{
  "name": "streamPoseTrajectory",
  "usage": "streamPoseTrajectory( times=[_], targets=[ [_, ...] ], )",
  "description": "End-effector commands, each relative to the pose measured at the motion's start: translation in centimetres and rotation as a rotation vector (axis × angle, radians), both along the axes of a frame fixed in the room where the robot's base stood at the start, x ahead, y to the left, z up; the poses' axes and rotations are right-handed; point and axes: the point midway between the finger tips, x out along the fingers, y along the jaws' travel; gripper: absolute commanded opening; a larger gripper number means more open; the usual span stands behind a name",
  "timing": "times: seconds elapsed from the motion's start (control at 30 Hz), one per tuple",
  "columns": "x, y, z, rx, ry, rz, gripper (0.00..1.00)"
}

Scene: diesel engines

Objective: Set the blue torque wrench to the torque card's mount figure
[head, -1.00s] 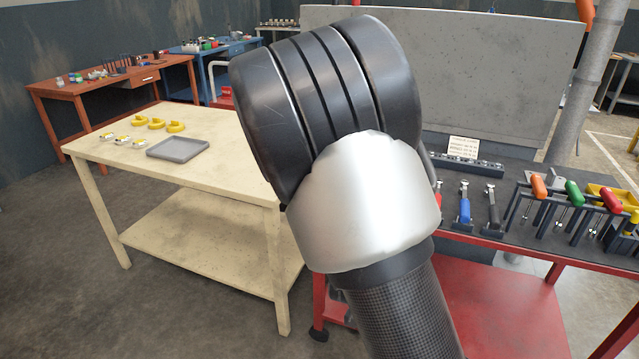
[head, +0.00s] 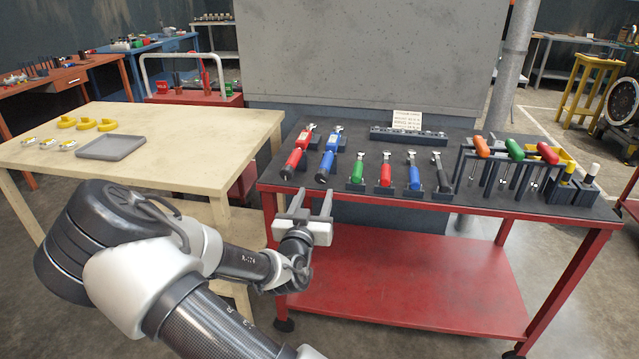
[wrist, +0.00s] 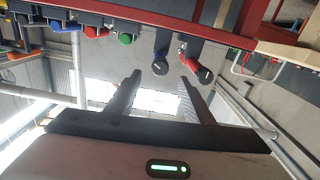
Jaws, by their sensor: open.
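The blue torque wrench (head: 327,163) lies in a dark holder at the left end of the red bench's dark top, handle toward me. A red torque wrench (head: 292,160) lies just left of it. In the wrist view the blue torque wrench's dark handle end (wrist: 160,68) shows near the fingers, with the red one (wrist: 201,74) to its right. The torque card (head: 407,120) stands at the back of the bench; its print is too small to read. My gripper (head: 312,204) is open and empty, in front of the bench edge near these handles, apart from both.
Small green (head: 357,172), red, blue and black-handled tools stand to the right. A rack with orange, green and red handles (head: 515,149) is farther right. A cream table (head: 190,125) with a grey tray (head: 111,147) stands left. A grey panel rises behind the bench.

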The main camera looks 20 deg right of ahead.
Motion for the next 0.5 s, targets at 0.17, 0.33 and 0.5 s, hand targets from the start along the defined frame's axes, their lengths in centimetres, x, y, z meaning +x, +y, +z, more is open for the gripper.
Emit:
streamPoseTrajectory(
  times=[0.17,0.33,0.5],
  targets=[
    [3.2,-2.2,-0.1,0.0,-0.001,-0.002,0.47],
    [5.4,-3.7,0.0,-0.001,-0.001,-0.001,0.47],
    [6.5,-4.4,-0.1,0.0,0.001,0.0,0.47]
  ],
)
